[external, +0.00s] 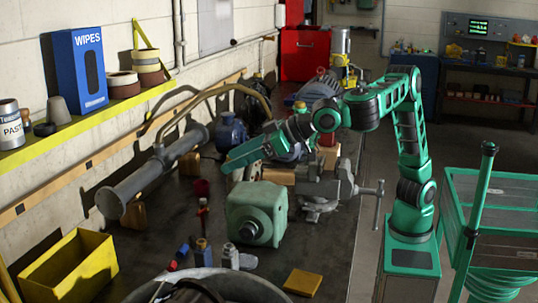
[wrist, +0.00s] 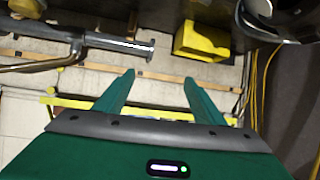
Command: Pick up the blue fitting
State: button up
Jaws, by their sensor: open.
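Small blue fittings stand upright on the dark bench in the external view, near its front: a blue one with a tan lower part (external: 203,253) and a smaller dark blue one (external: 183,251) beside a red piece. I cannot tell which one is the task's blue fitting. My gripper (external: 226,166) is above the bench, behind and above these fittings, pointing left toward the wall. In the wrist view my gripper (wrist: 157,88) shows two green fingers spread apart with nothing between them. No blue fitting can be made out in the wrist view.
A green motor housing (external: 256,213) stands right of the fittings, with a round metal tub (external: 245,284) in front. A yellow bin (external: 72,268) is at left; it also shows in the wrist view (wrist: 203,40). A grey pipe (external: 150,180) lies along the wall. A vise (external: 322,187) stands at right.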

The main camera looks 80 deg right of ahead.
jog(key=s+a+f, duration=0.1)
jog(key=s+a, duration=0.1)
jog(key=a, duration=0.3)
send_near(208, 248)
jog(key=shift+t+y, duration=0.3)
jog(key=shift+y, duration=0.1)
jog(key=shift+w+d+r+x, duration=0.1)
jog(key=shift+r+x, duration=0.05)
jog(key=shift+x, duration=1.4)
jog(key=shift+w+d+r+x, duration=0.1)
jog(key=shift+x, duration=1.45)
jog(key=shift+w+r+x, duration=0.1)
jog(key=shift+r+x, duration=0.05)
jog(key=shift+x, duration=1.35)
jog(key=shift+r, duration=0.1)
grip_shut()
